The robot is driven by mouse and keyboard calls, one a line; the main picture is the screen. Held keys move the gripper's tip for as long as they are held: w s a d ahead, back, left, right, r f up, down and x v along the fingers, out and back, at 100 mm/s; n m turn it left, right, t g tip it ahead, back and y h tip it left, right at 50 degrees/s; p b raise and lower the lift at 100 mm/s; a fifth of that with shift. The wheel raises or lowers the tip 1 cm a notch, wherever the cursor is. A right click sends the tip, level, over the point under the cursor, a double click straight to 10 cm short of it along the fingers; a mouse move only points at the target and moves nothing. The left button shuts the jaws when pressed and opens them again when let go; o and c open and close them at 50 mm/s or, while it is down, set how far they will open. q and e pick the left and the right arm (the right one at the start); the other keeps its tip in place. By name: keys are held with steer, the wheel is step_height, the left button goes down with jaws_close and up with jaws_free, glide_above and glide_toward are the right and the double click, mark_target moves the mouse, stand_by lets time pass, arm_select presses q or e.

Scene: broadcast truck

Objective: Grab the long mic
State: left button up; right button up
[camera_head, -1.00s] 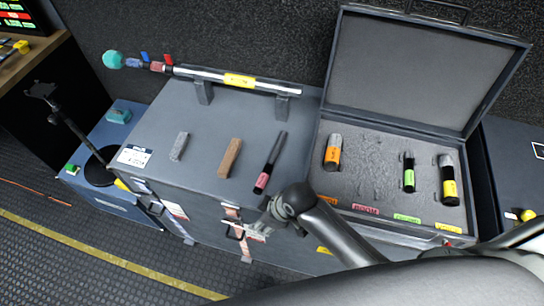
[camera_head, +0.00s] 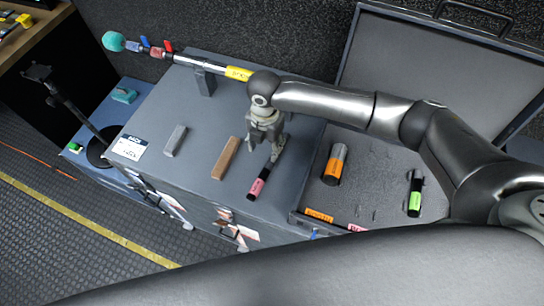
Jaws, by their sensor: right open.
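The long mic (camera_head: 259,183), black with a pink band, lies on top of the grey case (camera_head: 205,135). Its far part passes under and behind my right gripper. My right gripper (camera_head: 272,154) is open and points down over the far half of the mic. Its fingertips are close to the mic's body; I cannot tell whether they touch it. My left gripper is not in view.
A brown block (camera_head: 225,158) and a grey block (camera_head: 175,140) lie left of the mic. A pole (camera_head: 200,63) with a teal tip rests behind. The open foam case (camera_head: 345,200) at right holds an orange-banded mic (camera_head: 335,165) and a green-banded mic (camera_head: 415,195).

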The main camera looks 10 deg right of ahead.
glide_above(270, 163)
steer(key=f, duration=0.3)
steer(key=a+f, duration=0.1)
steer(key=f, duration=0.1)
steer(key=shift+p, duration=0.4)
steer(key=f, duration=0.2)
steer(key=d+f+p, duration=0.1)
steer(key=f, duration=0.1)
steer(key=shift+p, duration=0.3)
steer(key=shift+f, duration=0.75)
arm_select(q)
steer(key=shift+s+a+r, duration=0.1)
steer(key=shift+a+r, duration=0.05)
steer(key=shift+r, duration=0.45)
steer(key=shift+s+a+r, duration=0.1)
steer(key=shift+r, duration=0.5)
arm_select(e)
jaws_close()
